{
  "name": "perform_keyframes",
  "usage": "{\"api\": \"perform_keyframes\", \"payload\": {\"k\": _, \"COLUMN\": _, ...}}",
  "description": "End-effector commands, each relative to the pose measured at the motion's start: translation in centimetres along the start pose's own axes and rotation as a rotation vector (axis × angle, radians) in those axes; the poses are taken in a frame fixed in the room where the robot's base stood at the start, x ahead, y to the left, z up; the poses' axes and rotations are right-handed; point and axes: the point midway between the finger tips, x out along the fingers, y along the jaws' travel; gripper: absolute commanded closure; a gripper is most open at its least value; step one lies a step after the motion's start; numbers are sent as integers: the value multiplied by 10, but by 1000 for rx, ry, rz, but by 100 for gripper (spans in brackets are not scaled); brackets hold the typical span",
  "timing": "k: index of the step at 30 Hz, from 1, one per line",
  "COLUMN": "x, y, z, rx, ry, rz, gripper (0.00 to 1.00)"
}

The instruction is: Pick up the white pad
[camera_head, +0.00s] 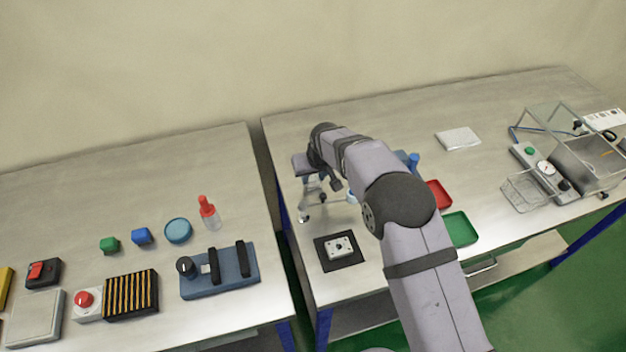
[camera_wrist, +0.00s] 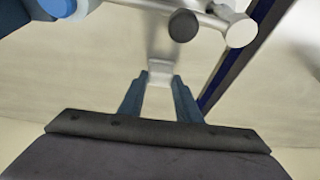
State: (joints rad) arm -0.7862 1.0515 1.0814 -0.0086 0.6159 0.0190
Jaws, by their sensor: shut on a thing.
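The white pad (camera_head: 458,138) lies flat on the right-hand table, towards the back, right of my arm and well apart from my gripper. My gripper (camera_head: 308,180) is at the left end of that table, over a metal stand (camera_head: 304,215), partly hidden by my wrist. In the wrist view, the two blue fingers of my gripper (camera_wrist: 160,80) are shut on a pale grey flat lever (camera_wrist: 160,72) that runs up to the metal apparatus (camera_wrist: 238,32). The white pad does not show in the wrist view.
A red tray (camera_head: 438,193) and a green tray (camera_head: 460,229) lie right of my arm. A wire basket (camera_head: 525,192) and a clear-walled box (camera_head: 585,165) stand at the right. A black plate with a white fitting (camera_head: 340,248) lies in front. The table is clear around the pad.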

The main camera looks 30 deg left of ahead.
Motion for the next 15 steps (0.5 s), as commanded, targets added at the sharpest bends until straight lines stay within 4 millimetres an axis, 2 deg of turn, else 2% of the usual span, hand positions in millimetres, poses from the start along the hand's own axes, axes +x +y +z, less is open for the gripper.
{"api": "perform_keyframes", "payload": {"k": 7, "x": -8, "y": 0, "z": -4, "rx": 0, "ry": 3, "rz": 0, "gripper": 92}}
{"api": "perform_keyframes", "payload": {"k": 15, "x": -46, "y": 0, "z": -20, "rx": 0, "ry": 6, "rz": 0, "gripper": 92}}
